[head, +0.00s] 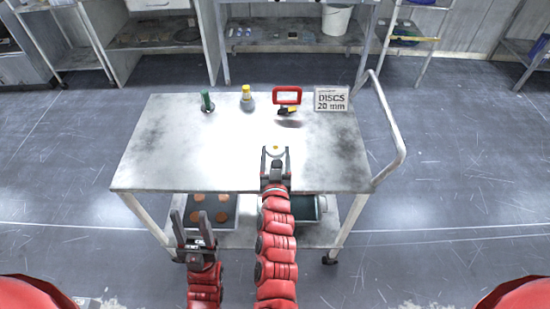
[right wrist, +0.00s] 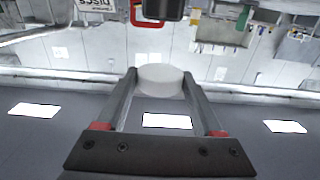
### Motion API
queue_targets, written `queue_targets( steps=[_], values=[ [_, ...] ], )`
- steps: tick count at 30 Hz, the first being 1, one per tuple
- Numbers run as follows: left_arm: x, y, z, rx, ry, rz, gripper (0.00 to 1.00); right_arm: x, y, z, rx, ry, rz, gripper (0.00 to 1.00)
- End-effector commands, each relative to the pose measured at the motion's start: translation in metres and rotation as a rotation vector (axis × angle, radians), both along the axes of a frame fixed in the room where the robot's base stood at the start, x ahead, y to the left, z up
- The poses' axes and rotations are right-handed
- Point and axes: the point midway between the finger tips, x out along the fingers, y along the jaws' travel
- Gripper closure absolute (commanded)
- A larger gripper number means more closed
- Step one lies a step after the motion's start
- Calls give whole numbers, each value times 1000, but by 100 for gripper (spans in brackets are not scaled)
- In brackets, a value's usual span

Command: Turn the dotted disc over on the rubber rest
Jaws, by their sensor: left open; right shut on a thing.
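My right gripper (head: 275,150) is over the middle of the table top, shut on a pale disc. In the right wrist view the white disc (right wrist: 160,80) sits between the two fingertips. A small yellow spot (head: 275,148) shows between the fingertips in the head view; I take it as the disc's dot. The wrist picture is upside down, with ceiling lights at the bottom. My left gripper (head: 193,218) is open and empty, low at the table's front left. A dark block with yellow (head: 288,110) stands below the red frame; I cannot tell whether it is the rubber rest.
On the metal table (head: 180,145) stand a green-topped item (head: 207,103), a yellow-capped bottle (head: 247,99), a red frame (head: 287,91) and a "DISCS 20 mm" sign (head: 331,99). The lower shelf holds a tray of orange discs (head: 205,199).

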Motion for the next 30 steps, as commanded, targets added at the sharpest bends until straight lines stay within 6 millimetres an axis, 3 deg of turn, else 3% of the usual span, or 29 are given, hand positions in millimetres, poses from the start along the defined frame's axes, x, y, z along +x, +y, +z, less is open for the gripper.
queue_targets(
  steps=[7, 19, 23, 27, 30],
  values=[
    [0, 0, 13, 0, 0, 0, 50, 0, 0, 17, 0, 0, 0, 84],
    [0, 0, 12, 0, 0, 0, 50, -2, -8, 10, -15, 1, -9, 84],
    [0, 0, 11, 0, 0, 0, 50, -11, -38, -10, -78, 3, -39, 84],
    [0, 0, 10, 0, 0, 0, 50, -32, -90, -34, -206, 10, -85, 84],
    [0, 0, 10, 0, 0, 0, 50, -48, -118, -45, -300, 17, -97, 84]
  ],
)
